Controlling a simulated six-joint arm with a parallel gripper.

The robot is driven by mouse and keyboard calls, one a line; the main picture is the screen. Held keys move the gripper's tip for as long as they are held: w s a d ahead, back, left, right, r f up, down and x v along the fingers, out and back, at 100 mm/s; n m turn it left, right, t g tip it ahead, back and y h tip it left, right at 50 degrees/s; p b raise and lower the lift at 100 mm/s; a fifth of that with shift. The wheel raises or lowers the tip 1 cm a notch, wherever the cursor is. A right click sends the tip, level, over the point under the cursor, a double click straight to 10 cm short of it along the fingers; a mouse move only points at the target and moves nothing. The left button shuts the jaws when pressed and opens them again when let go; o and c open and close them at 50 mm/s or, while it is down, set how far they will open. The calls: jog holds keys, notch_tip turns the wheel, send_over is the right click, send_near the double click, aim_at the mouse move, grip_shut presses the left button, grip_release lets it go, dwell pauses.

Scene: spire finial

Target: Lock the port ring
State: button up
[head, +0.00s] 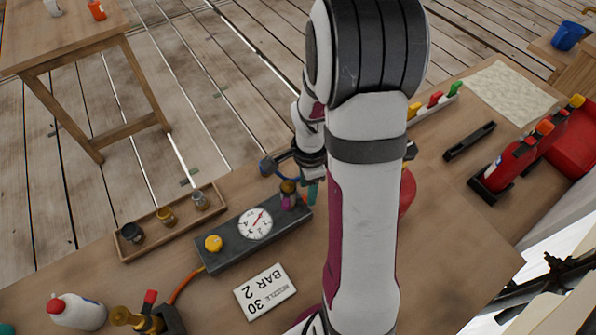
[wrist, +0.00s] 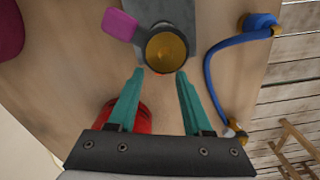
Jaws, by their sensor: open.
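The port ring (wrist: 149,27) is a dark round collar at the end of the grey gauge box (head: 232,243), with a magenta tab (wrist: 120,25) sticking out to the left in the wrist view. A round brass piece (wrist: 167,52) sits within the ring. In the head view the brass piece (head: 288,186) and the magenta tab (head: 289,202) show at the box's right end. My gripper (wrist: 161,76) is open and empty, its teal fingertips just below the brass piece in the wrist view, one to each side. In the head view my arm hides part of the gripper.
A wooden tray (head: 122,248) with several small fittings lies left of the box. A card reading "30 BAR 2" (head: 265,291) lies in front. A blue hose (wrist: 212,65) curves close by on the right in the wrist view, and a red object (wrist: 138,119) lies below.

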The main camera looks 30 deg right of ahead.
aim_at(305, 200)
jog(key=shift+f, duration=1.25)
grip_shut()
